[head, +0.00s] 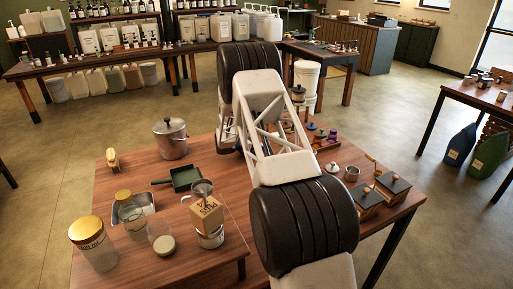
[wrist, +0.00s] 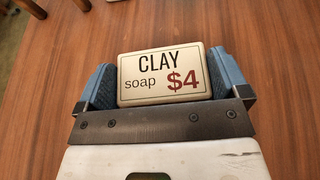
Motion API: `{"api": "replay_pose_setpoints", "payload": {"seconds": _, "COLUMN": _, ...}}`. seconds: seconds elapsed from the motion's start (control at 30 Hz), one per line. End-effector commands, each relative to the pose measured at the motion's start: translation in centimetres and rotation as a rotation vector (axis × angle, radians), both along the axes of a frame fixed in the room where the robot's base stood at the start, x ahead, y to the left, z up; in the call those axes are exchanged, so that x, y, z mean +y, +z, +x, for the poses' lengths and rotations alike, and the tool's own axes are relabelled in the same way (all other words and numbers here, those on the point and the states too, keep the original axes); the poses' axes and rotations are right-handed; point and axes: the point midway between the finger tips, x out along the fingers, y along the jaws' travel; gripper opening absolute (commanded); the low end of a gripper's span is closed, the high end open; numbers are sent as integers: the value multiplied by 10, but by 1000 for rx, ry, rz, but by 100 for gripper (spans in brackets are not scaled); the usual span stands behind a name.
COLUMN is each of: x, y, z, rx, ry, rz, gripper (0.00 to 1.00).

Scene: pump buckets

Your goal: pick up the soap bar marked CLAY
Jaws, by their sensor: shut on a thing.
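The soap bar marked CLAY (wrist: 162,76) is a cream block printed "CLAY soap $4" and shows face-on in the wrist view. My gripper (wrist: 163,80) has its two blue finger pads on either side of the bar, shut on it. The brown wooden table (wrist: 250,30) shows behind the bar. I cannot tell whether the bar touches the table or hangs above it. In the head view my arm crosses the middle of the table and hides the bar and the fingertips.
On the table (head: 215,262) stand a lidded metal pot (head: 171,142), a dark green pan (head: 187,179), a gold-lidded jar (head: 93,245) and a jar with a wooden tag (head: 206,214). Dark-topped wooden boxes (head: 393,183) stand at the right. Bare wood shows at the left.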

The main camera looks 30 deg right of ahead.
Motion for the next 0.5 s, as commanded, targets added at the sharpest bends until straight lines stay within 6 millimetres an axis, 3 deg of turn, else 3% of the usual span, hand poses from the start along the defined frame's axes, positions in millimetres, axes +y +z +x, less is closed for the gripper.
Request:
{"api": "replay_pose_setpoints", "payload": {"seconds": 0.27, "x": 0, "y": 5, "z": 0, "rx": 0, "ry": 0, "rz": 0, "gripper": 66}}
{"api": "replay_pose_setpoints", "payload": {"seconds": 0.5, "x": 0, "y": 26, "z": 0, "rx": -2, "ry": 0, "rz": -1, "gripper": 66}}
